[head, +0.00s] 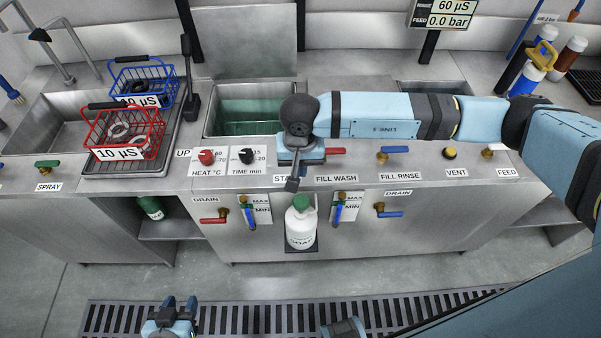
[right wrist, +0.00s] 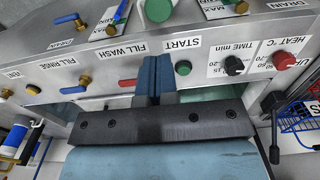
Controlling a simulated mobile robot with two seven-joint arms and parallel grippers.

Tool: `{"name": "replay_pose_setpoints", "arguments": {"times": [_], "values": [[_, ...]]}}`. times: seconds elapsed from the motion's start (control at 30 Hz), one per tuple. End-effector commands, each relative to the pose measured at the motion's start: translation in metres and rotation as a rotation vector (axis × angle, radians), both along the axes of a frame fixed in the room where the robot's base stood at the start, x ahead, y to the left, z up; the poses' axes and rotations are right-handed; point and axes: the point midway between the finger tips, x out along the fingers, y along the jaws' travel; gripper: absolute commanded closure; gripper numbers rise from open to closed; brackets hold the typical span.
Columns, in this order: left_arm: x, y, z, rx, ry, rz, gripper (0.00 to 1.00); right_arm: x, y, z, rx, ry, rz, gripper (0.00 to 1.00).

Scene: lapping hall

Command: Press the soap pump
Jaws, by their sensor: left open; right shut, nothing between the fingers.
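The soap bottle (head: 301,230) is white with a green pump head (head: 300,203) and stands upright on a small dark shelf on the front of the steel counter. In the right wrist view a round green top with white below it, likely the pump (right wrist: 158,10), is cut by the top edge. My right gripper (head: 292,184) is shut and empty, pointing down just above the pump head and apart from it. It also shows in the right wrist view (right wrist: 153,75), beside the green START button (right wrist: 183,68). My left gripper (head: 179,303) is open and empty, low over the floor grate.
Red and blue valve handles and gauges flank the bottle. HEAT (head: 206,157) and TIME (head: 246,156) knobs sit on the panel. A red basket (head: 124,128) and blue basket (head: 143,80) stand at the left. The floor before the counter is clear.

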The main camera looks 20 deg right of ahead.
Motion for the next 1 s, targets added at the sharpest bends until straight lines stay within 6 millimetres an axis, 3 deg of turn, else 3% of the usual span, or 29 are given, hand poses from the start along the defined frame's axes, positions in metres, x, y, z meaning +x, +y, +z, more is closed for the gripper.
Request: {"name": "replay_pose_setpoints", "arguments": {"times": [0.5,0.7,1.0], "values": [[0.0,0.001,0.021,0.001,0.0,0.001,0.57,-0.001,0.0,-0.101,-0.001,0.004,-0.002,1.0],[0.001,0.001,0.025,0.001,-0.002,0.002,0.57,-0.001,0.0,-0.119,0.0,0.002,0.0,1.0],[0.001,0.001,0.025,0.001,-0.002,0.002,0.57,0.0,0.0,-0.122,0.0,0.001,0.0,1.0]]}}
